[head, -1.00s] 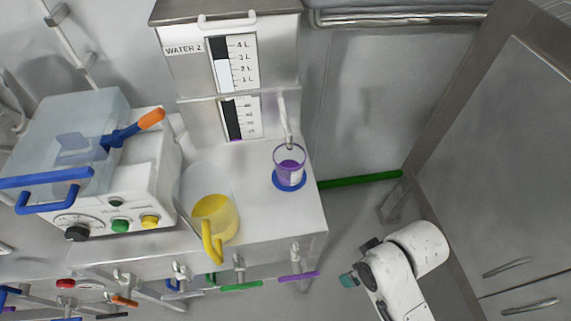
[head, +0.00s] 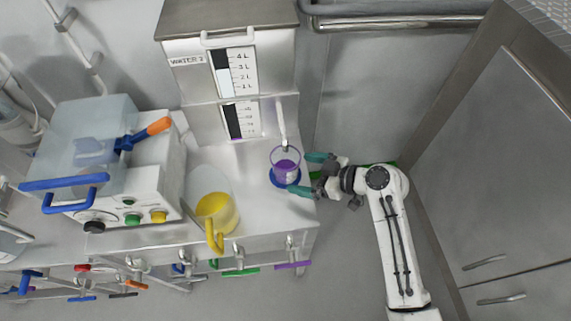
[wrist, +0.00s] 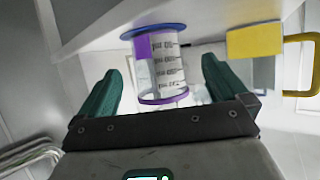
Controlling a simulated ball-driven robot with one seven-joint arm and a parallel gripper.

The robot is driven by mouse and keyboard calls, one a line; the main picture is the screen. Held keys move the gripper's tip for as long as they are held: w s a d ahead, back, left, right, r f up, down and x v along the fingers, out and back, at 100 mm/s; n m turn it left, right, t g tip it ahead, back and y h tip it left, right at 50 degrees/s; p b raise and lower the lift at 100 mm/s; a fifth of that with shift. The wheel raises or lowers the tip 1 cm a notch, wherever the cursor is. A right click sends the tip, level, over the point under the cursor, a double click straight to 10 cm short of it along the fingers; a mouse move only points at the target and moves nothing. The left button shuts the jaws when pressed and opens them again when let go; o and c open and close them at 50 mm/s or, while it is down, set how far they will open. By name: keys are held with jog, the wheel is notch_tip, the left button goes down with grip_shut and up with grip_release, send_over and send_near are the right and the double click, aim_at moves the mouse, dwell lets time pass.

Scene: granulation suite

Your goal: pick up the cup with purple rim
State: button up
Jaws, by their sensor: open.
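The clear cup with purple rim (head: 286,157) stands upright on a round blue base (head: 275,180), under the tap of the water tank at the counter's right end. It has purple inside. My gripper (head: 302,174) is at the cup's right side, its teal fingers open and pointing at it. In the wrist view the cup (wrist: 160,70) shows between the two open fingers (wrist: 158,88), a little beyond them, with its purple rim and printed scale visible. The fingers do not visibly grip it.
The water tank (head: 180,85) stands behind the cup. A yellow jug (head: 218,212) is to the left, with its handle toward the front. A white machine (head: 110,195) with blue handles is further left. Coloured valve handles line the counter's front.

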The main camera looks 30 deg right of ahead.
aim_at(285, 166)
jog(key=shift+w+a+f, duration=0.3)
jog(key=shift+w+a, duration=0.05)
jog(key=shift+w, duration=0.1)
jog(key=w+a+p, duration=0.1)
jog(key=w+a+f, duration=0.1)
jog(key=w, duration=0.1)
jog(key=shift+w+p, duration=0.2)
jog(key=shift+p, duration=0.15)
jog(key=shift+w+a+f, duration=0.35)
jog(key=shift+w+f, duration=0.05)
jog(key=c, duration=1.8)
